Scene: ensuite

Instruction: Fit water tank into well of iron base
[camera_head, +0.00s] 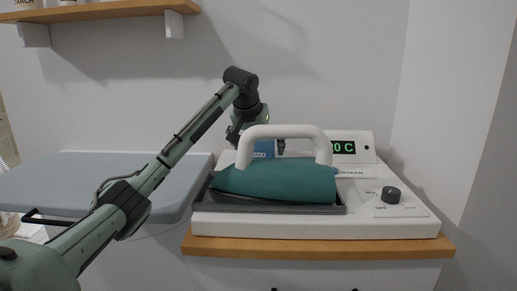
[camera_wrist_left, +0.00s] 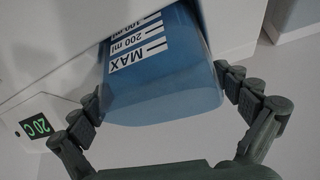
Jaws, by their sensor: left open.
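The blue water tank (camera_head: 263,149), marked MAX and 200 ml, is upright behind the iron's handle at the back of the white iron base (camera_head: 300,227). In the left wrist view the tank (camera_wrist_left: 160,85) reaches into the white base; how deep it sits in the well cannot be told. My left gripper (camera_head: 259,140) is open, with one finger on each side of the tank's near end. In the left wrist view both fingertips (camera_wrist_left: 160,90) are close to its sides; contact is unclear. The well is hidden. My right gripper is not in view.
The teal iron (camera_head: 280,182) with its white handle (camera_head: 285,131) lies on a dark tray (camera_head: 265,205) in front of the tank. A temperature display (camera_head: 343,147) and a dark knob (camera_head: 391,195) are to the right. A grey-blue board (camera_head: 90,183) extends left.

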